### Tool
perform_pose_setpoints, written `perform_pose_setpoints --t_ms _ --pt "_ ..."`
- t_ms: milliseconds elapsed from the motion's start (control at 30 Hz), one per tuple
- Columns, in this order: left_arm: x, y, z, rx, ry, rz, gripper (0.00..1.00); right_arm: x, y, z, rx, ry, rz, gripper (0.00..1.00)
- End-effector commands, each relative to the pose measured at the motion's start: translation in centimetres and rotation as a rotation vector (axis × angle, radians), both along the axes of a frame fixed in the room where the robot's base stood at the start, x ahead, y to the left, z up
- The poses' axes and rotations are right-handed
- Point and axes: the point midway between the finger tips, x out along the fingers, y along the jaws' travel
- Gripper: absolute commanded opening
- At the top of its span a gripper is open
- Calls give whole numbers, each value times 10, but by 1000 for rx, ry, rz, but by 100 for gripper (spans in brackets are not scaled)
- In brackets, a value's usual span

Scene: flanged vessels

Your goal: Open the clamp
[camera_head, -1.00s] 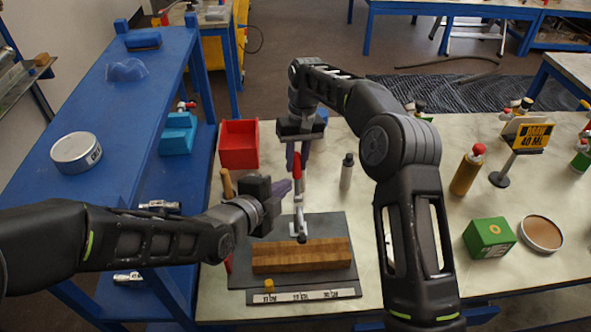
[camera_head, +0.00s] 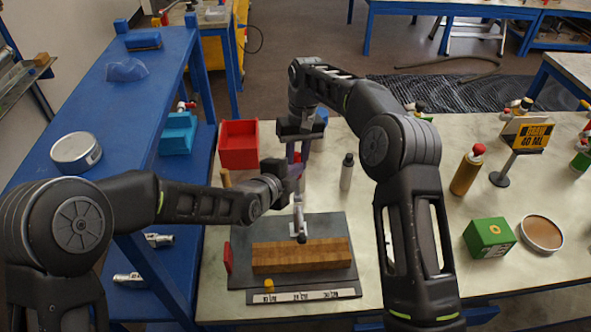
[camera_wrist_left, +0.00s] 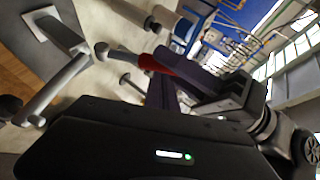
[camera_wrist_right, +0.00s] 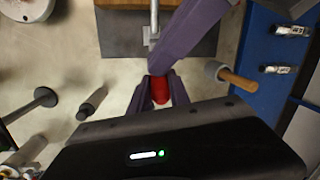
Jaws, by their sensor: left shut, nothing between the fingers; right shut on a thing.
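The silver clamp (camera_head: 299,222) stands on a dark grey base plate (camera_head: 338,222), its lower end at a wooden block (camera_head: 300,256). Its red handle (camera_head: 303,182) points up, partly hidden in the head view. My right gripper (camera_wrist_right: 159,88) is shut on the red handle, which shows between its purple fingers in the right wrist view. My left gripper (camera_head: 296,171) is shut and empty, close beside the handle and the right fingers. Its purple finger crosses the right wrist view (camera_wrist_right: 190,32) near the handle; I cannot tell whether they touch.
A red bin (camera_head: 239,145) stands behind on the left. A green box (camera_head: 488,237) and an amber bottle (camera_head: 467,172) stand farther right. A blue shelf (camera_head: 120,200) borders the left side. A white scale strip (camera_head: 302,296) lies in front.

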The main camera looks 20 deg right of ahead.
Motion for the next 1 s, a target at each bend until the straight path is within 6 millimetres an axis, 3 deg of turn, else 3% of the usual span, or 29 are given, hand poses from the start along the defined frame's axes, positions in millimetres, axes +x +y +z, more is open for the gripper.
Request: perform_pose_setpoints --t_ms 233,600,633,867,1000 --pt "0 0 0 0 0 0 0 2 0 2 0 -8 -1 0" --pt "16 1 -5 1 -3 7 0 0 4 4 6 -1 5 0" --pt "17 2 -5 1 -3 7 0 0 4 4 7 -1 6 25" --pt "15 1 -5 2 -1 6 0 0 3 3 4 -2 3 44" --pt "14 0 -5 0 0 3 0 0 2 2 2 -1 3 45"
